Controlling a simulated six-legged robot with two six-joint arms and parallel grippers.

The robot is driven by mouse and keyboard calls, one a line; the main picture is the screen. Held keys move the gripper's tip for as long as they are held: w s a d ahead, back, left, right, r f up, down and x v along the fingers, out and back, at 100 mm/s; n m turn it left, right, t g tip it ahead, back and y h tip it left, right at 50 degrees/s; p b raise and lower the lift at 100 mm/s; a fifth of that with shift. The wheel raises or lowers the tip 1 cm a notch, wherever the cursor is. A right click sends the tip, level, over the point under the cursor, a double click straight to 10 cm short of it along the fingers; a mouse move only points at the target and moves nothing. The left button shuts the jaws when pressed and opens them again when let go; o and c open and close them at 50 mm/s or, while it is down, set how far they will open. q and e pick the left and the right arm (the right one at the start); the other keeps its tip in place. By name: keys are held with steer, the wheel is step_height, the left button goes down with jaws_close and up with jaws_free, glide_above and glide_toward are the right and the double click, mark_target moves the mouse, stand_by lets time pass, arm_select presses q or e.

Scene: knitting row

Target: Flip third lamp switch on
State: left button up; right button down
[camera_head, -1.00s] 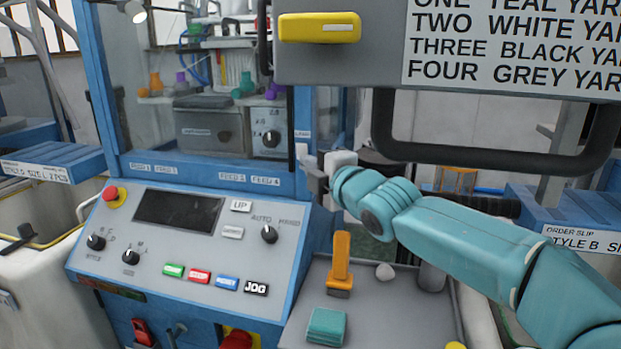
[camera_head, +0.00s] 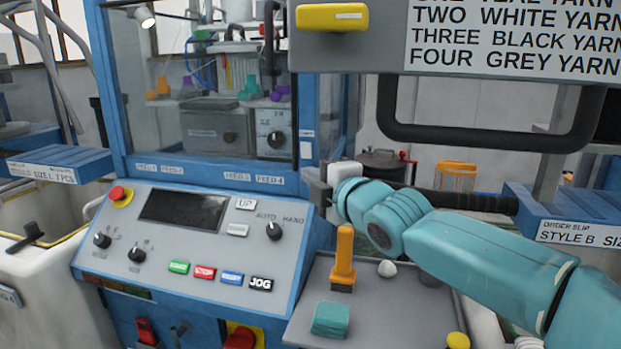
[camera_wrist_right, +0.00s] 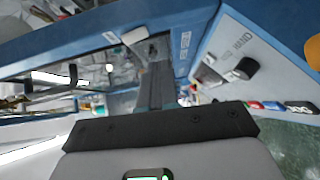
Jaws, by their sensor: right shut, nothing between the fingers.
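I cannot make out a row of lamp switches, or a third one, in either view. A lit lamp (camera_head: 144,15) hangs at the top left behind the machine's window. My right gripper (camera_head: 316,192) is beside the right edge of the blue machine frame, above the right end of the control panel (camera_head: 210,250). It is shut and empty. In the right wrist view its dark fingers (camera_wrist_right: 156,85) point at the blue frame, near a pale tab (camera_wrist_right: 135,35). Whether they touch it I cannot tell. My left gripper is out of view.
The panel holds black knobs, including the AUTO/HAND knob (camera_head: 274,231), and a red emergency button (camera_head: 118,194). A grey tray (camera_head: 380,318) with an orange-handled tool (camera_head: 344,258) and a teal block (camera_head: 331,319) lies below my right arm. A black bar handle (camera_head: 490,138) hangs above it.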

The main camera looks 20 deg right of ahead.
steer(key=s+d, duration=0.1)
steer(key=s, duration=0.7)
steer(key=shift+s+d+f+b, duration=0.35)
steer(key=shift+d+b, duration=0.05)
steer(key=shift+b, duration=0.05)
steer(key=shift+w, duration=0.1)
